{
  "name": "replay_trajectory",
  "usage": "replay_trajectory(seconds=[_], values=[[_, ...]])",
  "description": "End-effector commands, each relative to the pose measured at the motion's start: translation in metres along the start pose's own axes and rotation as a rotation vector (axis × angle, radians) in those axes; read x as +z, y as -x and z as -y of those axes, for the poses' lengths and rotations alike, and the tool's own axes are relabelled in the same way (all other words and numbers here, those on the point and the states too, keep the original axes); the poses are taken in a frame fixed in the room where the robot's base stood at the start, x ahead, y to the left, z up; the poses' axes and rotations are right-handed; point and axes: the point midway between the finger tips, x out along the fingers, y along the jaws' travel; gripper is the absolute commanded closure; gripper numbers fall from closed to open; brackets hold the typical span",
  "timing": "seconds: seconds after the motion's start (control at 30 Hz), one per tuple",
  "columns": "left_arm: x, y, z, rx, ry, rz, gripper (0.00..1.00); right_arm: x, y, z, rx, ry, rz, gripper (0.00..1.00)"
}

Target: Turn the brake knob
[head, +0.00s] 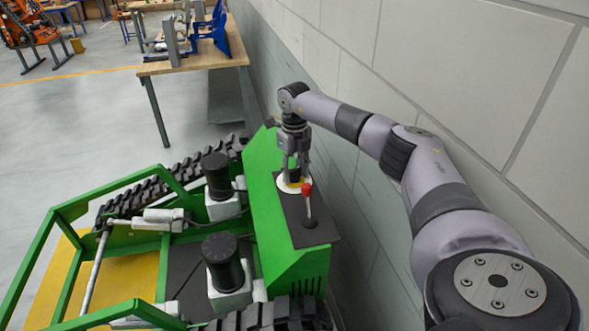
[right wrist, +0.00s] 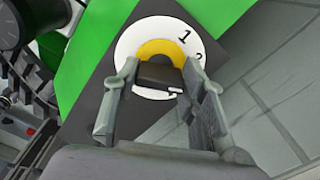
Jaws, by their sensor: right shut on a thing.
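The brake knob (right wrist: 160,74) is a dark grip on a yellow disc, with a white dial (right wrist: 127,48) around it marked 1 and 2. It sits on a dark panel on top of the green tracked carrier (head: 262,160). My right gripper (right wrist: 165,78) is shut on the knob, one finger on each side. In the head view my right gripper (head: 293,178) comes down onto the dial from above and hides most of the knob. My left gripper is not in view.
A lever with a red ball (head: 306,189) stands on the same panel, close in front of my right gripper. A grey block wall (head: 460,70) runs along the right side. A wooden table (head: 200,60) stands behind the carrier.

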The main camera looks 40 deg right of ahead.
Motion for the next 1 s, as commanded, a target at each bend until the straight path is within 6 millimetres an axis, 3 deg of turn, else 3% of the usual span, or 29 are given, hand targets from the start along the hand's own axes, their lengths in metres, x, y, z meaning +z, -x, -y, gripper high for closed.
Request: replay_trajectory(seconds=[0.4,1.0], values=[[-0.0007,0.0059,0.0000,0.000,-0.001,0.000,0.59,0.0011,0.0018,0.0006,0.000,-0.237,0.005,0.90],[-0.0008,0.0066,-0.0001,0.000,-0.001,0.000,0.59,0.0015,0.0019,0.0008,0.000,-0.288,0.007,0.90]])
